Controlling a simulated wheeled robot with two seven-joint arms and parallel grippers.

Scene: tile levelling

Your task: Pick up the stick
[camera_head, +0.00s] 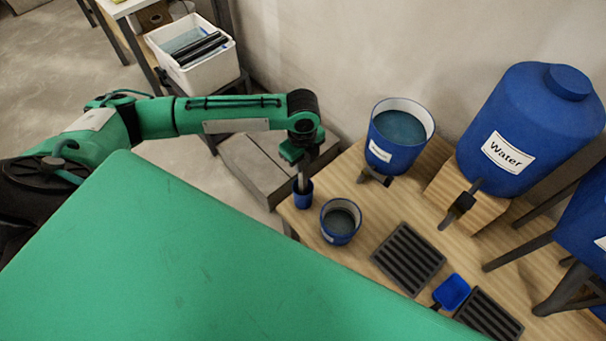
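My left arm reaches in from the left, and its gripper (301,168) points down at the left edge of the wooden table. Directly below it is a small blue cup (303,199). A thin grey upright piece (302,184), which may be the stick, shows between the gripper and the cup's mouth. The fingers are too small and overlapped to tell whether they are open or closed on it. My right gripper is not in view.
A blue cup (340,222) and a larger blue bucket (399,135) stand nearby on the wooden table (372,205). Further right are a dark ribbed tray (408,258), a blue scoop (452,291) and a blue water barrel (530,130). A white bin (212,75) stands at the back left.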

